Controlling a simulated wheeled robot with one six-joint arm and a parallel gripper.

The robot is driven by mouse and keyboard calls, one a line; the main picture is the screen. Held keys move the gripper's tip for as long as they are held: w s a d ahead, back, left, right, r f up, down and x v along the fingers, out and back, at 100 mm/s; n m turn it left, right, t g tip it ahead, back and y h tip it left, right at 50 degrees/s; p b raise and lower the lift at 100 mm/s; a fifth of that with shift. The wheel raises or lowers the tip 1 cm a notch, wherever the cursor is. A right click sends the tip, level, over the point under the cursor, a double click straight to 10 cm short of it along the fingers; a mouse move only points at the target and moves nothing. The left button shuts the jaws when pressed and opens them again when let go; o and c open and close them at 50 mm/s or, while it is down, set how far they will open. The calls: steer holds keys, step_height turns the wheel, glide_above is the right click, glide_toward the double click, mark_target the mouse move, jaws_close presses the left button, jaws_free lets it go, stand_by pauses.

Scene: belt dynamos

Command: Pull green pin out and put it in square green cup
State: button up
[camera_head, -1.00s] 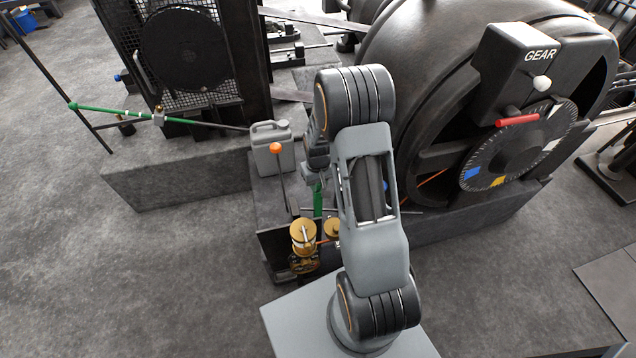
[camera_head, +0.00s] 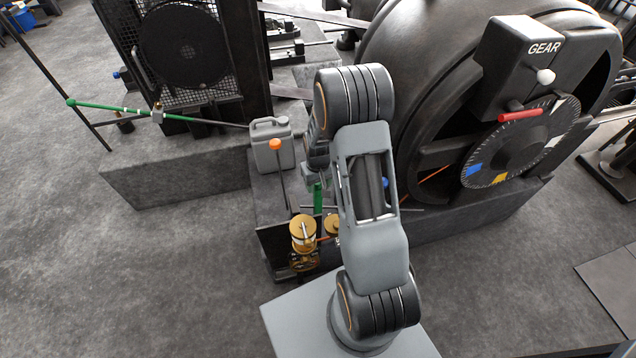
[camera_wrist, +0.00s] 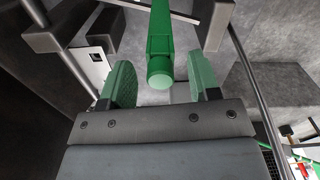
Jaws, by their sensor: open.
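A green pin-like piece (camera_wrist: 160,65) with a round end shows in the wrist view. It lies between the two green-padded fingers of my gripper (camera_wrist: 161,82), which are open with a gap on each side. In the head view a green upright piece (camera_head: 318,198) shows just left of my arm, below the wrist; I cannot tell whether it is the same piece. My gripper is mostly hidden behind the arm there. I cannot make out a square green cup.
A grey jerrycan (camera_head: 272,146) and an orange-knobbed lever (camera_head: 275,146) stand left of my arm. Brass parts (camera_head: 303,233) sit in front of them. A large dark wheel housing with a marked dial (camera_head: 510,150) and red handle (camera_head: 521,115) stands at right. Open floor lies at left.

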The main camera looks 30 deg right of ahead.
step_height(320, 180, up, 14)
steer(key=p, duration=0.3)
stand_by(0.4)
steer(key=shift+f, duration=0.1)
stand_by(0.5)
steer(key=s+a+r+t+p, duration=0.1)
steer(key=s+a+r+p, duration=0.2)
steer(key=r, duration=0.8)
steer(key=s+a+r+t+p, duration=0.1)
steer(key=s+a+r+p, duration=0.2)
steer(key=s+r+p, duration=0.4)
steer(key=s+a+r+t+p, duration=0.1)
steer(key=s+a+r+p, duration=0.2)
steer(key=r, duration=1.2)
steer(key=s+p, duration=0.3)
steer(key=p, duration=0.3)
steer(key=shift+a+t, duration=0.15)
steer(key=shift+t, duration=0.15)
steer(key=shift+a+r+n+p, duration=0.1)
steer(key=shift+r+n+p, duration=0.05)
steer(key=shift+n+p, duration=0.15)
steer(key=shift+c, duration=0.3)
